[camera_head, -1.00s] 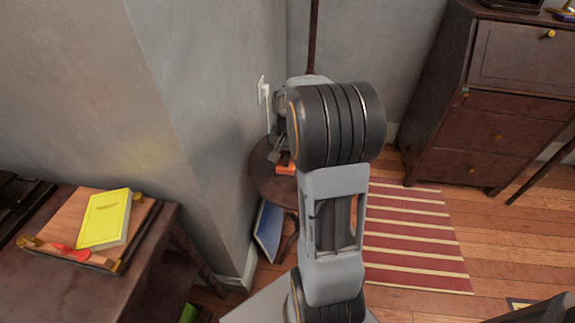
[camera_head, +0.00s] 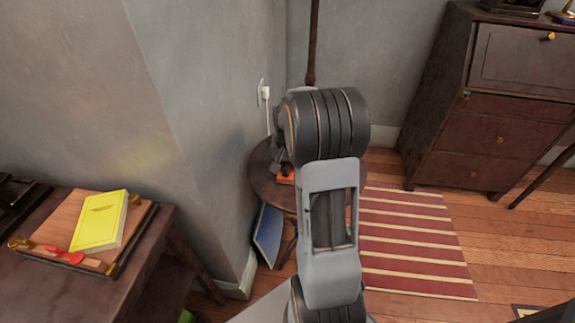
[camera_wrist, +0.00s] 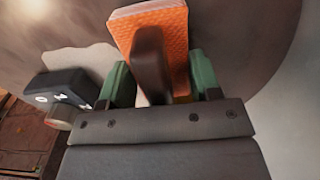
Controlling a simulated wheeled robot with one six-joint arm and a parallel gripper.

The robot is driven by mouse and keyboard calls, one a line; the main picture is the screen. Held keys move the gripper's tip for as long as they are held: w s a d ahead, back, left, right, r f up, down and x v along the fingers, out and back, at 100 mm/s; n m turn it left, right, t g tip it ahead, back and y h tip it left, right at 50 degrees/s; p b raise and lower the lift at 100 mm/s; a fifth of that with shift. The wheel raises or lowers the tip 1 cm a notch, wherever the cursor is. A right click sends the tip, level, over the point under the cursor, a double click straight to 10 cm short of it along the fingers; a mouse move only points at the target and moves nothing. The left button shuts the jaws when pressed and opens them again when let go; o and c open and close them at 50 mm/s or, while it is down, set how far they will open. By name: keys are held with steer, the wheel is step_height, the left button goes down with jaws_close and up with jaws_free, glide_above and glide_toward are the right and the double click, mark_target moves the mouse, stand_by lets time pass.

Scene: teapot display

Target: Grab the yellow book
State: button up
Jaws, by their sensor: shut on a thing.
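The yellow book (camera_head: 101,222) lies flat on a wooden board (camera_head: 50,221) on the desk at the left in the head view. My gripper is far to its right, over a small round side table (camera_head: 262,185), and mostly hidden behind my arm there. In the wrist view my gripper (camera_wrist: 160,62) has green fingers, shut on an orange textured object (camera_wrist: 172,25) with a dark brown piece (camera_wrist: 151,63) between them. The orange object (camera_head: 285,178) also shows low at the side table in the head view. The exact contact is hard to see.
A red clip-like thing (camera_head: 66,255) lies by the yellow book. A blue book (camera_head: 268,236) leans under the side table. A dark device (camera_wrist: 58,88) is left of my fingers. A drawer cabinet (camera_head: 480,130) stands at the right, with a striped rug (camera_head: 410,240) on the floor.

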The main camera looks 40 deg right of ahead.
steer(key=shift+f, duration=0.2)
steer(key=o, duration=0.9)
steer(key=shift+r, duration=0.1)
